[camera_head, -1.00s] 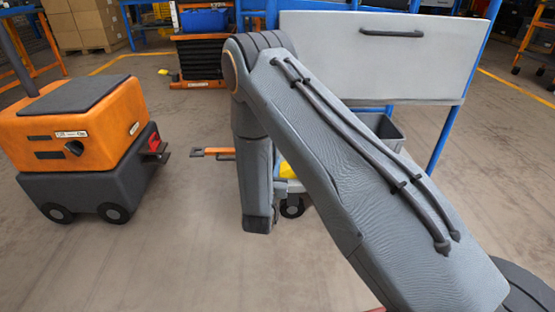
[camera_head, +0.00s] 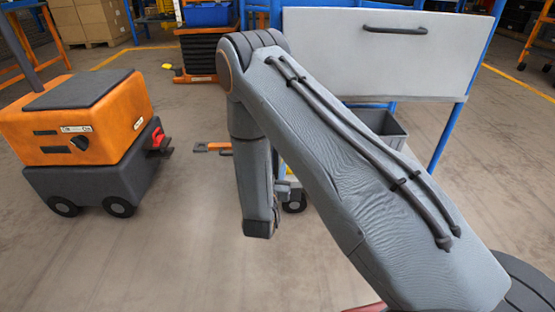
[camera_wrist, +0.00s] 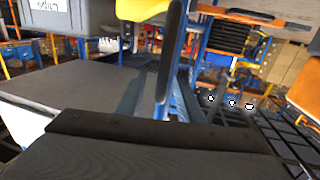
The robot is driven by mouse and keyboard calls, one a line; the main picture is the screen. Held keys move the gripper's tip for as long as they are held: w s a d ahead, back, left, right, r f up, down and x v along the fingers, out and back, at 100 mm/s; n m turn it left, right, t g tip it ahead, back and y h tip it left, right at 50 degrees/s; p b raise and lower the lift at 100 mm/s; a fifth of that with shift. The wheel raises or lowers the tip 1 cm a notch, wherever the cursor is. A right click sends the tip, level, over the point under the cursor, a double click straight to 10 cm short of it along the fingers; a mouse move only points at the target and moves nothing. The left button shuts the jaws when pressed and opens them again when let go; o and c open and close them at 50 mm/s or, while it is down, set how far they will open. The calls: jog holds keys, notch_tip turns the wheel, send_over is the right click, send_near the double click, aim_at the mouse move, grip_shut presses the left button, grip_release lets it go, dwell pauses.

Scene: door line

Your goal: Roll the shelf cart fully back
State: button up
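The shelf cart is mostly hidden behind my arm in the head view. A dark caster (camera_head: 294,203) and a grey bin (camera_head: 384,122) show to the right of my forearm, and they seem to belong to it. An orange bar with a dark end (camera_head: 215,147) sticks out to the left at low height. My gripper (camera_head: 262,226) points down in front of the cart, and its fingers are not clear there. In the wrist view a dark upright bar (camera_wrist: 171,55) under a yellow part (camera_wrist: 145,9) stands by the blurred finger area. I cannot tell whether it is gripped.
An orange and grey wheeled vehicle (camera_head: 85,140) stands at the left. A pale panel with a dark handle (camera_head: 385,55) hangs on blue posts above the cart. Cardboard boxes (camera_head: 88,20) and a dark stack (camera_head: 200,53) stand behind.

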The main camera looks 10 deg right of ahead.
jog(key=shift+p+v, duration=0.6)
jog(key=shift+v, duration=1.75)
